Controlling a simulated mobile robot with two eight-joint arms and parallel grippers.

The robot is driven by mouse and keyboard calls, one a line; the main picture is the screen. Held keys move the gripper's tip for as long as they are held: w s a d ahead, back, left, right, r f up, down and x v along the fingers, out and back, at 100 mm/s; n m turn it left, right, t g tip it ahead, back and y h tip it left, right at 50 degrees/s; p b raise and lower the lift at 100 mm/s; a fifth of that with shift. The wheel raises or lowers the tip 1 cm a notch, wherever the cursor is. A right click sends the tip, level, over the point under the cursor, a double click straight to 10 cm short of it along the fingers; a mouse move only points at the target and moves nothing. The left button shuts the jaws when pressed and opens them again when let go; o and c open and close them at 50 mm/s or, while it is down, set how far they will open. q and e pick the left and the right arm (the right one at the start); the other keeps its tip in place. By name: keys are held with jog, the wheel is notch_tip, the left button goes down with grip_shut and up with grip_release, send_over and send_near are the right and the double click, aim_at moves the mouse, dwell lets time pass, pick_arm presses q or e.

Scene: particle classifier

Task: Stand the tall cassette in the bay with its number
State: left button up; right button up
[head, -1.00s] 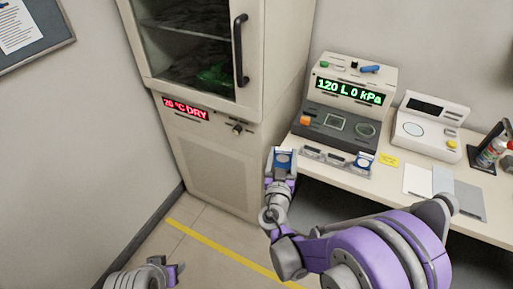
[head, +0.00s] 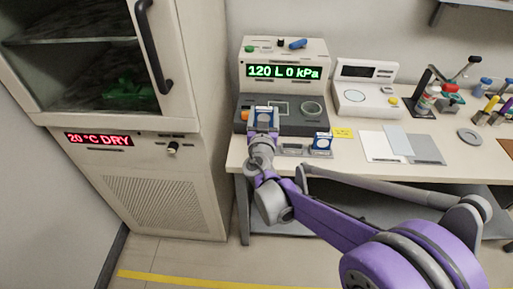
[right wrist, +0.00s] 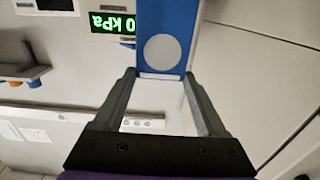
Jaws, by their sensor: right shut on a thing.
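My right gripper (head: 262,134) is shut on a blue and white cassette (head: 263,117). In the head view the cassette is in front of the left part of the analyser (head: 285,87), partly covering its orange button. In the right wrist view the cassette (right wrist: 165,20) shows a blue face with a grey disc, between the fingertips (right wrist: 158,78). I cannot read a number on it. A low row of bays (head: 293,150) runs along the analyser's front, and a smaller blue and white cassette (head: 321,143) stands at its right end. The left bays are hidden behind my gripper. My left gripper is out of view.
A tall cabinet (head: 160,190) with a glass door and handle stands left of the bench (head: 440,150). Bottles and tools stand farther right.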

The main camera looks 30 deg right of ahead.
jog(key=shift+w+d+f, duration=0.1)
jog(key=shift+d+f, duration=0.05)
jog(key=shift+f, duration=0.25)
jog(key=shift+d+f+b, duration=0.1)
jog(key=shift+f+b, duration=1.25)
jog(key=shift+f, duration=3.05)
jog(key=shift+f, duration=0.1)
